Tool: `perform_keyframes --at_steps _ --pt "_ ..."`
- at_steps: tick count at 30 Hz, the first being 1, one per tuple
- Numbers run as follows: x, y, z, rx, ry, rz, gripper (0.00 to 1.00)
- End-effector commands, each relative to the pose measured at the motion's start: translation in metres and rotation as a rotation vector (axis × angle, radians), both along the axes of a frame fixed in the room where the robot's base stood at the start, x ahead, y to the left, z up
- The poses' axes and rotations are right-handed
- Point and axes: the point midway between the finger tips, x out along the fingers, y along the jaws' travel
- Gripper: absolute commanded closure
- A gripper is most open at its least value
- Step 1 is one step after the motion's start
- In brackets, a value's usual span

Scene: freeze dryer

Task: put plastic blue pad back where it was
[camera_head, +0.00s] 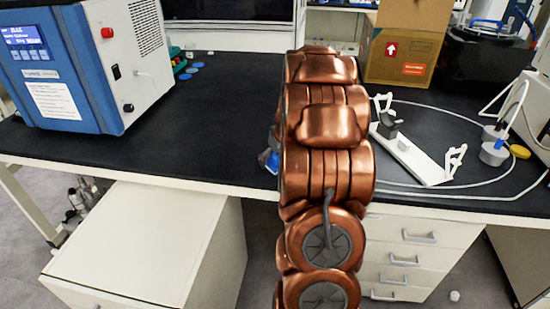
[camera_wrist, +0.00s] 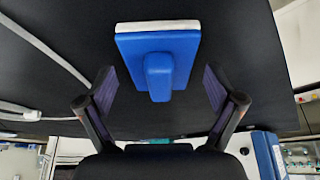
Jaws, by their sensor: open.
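The plastic blue pad (camera_wrist: 186,48) shows in the wrist view, with a raised blue handle and a white layer along its far edge. It lies against the black bench top (camera_wrist: 245,50). My gripper (camera_wrist: 160,75) is open, with one dark finger on each side of the handle and clear gaps to both. In the head view my copper-coloured arm hides the gripper. A small blue and white piece (camera_head: 269,160) shows left of the arm at the bench's front edge; I cannot tell whether it is the pad.
The blue and white freeze dryer (camera_head: 85,65) stands at the left of the bench. Blue discs (camera_head: 190,70) lie right of it. A white stand (camera_head: 412,155), looped tubing and a cardboard box (camera_head: 405,40) are at the right. The bench left of my arm is mostly clear.

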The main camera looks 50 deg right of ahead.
Motion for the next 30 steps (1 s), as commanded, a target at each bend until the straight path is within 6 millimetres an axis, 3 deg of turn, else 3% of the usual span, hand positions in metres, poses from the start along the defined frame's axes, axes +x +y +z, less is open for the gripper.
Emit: perform_keyframes --at_steps 8,21,30 --pt "-0.003 0.0 0.011 0.0 -0.002 0.0 0.08" --pt "-0.031 0.005 0.082 -0.003 -0.006 -0.001 0.08" --pt "-0.044 0.008 0.11 0.0 0.0 0.0 0.08"
